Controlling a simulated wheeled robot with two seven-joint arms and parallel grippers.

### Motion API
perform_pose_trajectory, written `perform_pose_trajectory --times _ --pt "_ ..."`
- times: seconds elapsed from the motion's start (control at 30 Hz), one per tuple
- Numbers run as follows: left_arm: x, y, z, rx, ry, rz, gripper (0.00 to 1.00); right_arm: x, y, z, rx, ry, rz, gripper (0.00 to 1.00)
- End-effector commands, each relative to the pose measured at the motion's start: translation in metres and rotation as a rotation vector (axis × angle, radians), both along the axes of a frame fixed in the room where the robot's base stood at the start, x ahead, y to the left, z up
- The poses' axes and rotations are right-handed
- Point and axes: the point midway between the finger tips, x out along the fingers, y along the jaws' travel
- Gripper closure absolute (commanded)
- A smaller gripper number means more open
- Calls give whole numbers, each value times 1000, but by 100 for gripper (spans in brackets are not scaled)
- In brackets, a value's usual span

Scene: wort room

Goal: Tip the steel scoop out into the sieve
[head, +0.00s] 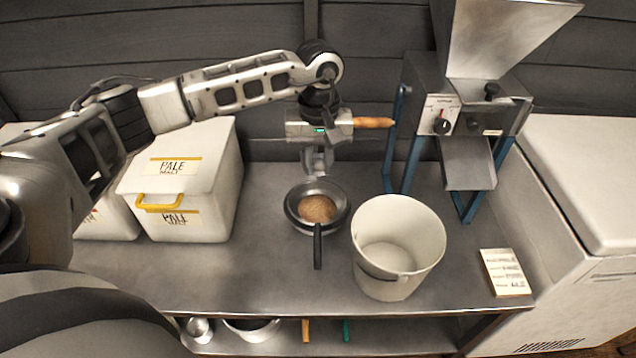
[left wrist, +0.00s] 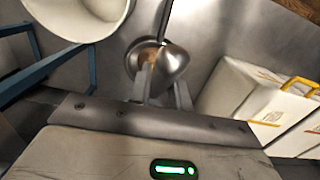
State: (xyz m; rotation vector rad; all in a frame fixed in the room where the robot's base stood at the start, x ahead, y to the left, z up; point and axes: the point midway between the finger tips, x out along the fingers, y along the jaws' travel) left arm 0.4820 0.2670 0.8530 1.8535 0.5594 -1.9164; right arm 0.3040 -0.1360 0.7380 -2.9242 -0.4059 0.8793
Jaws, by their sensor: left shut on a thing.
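The sieve (head: 289,207) is a dark round pan on the steel bench, its black handle (head: 318,247) pointing to the front. Brown grain (head: 318,208) lies in it. My left gripper (head: 318,165) is above the back of the sieve, pointing down, shut on the steel scoop. Whether the scoop still holds grain is hidden. My right gripper is out of view.
A white bucket (head: 427,232) stands right of the sieve. A mill (head: 470,120) on blue legs is behind it. White malt bins (head: 215,165) stand at left, a card (head: 506,272) at right. Bowls (head: 250,328) lie on the lower shelf. The bench's front left is clear.

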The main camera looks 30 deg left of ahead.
Motion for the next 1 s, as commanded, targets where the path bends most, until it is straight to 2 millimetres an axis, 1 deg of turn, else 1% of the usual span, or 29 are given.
perform_pose_trajectory --times 0.2,0.43,0.63,1.0 --pt "-5 -4 4 148 -233 -5 100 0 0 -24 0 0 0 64" --pt "-7 -5 11 247 -378 -2 100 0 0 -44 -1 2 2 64" --pt "-8 -5 16 271 -414 1 100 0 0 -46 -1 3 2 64" --pt "-8 -6 16 270 -411 1 100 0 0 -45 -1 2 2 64"
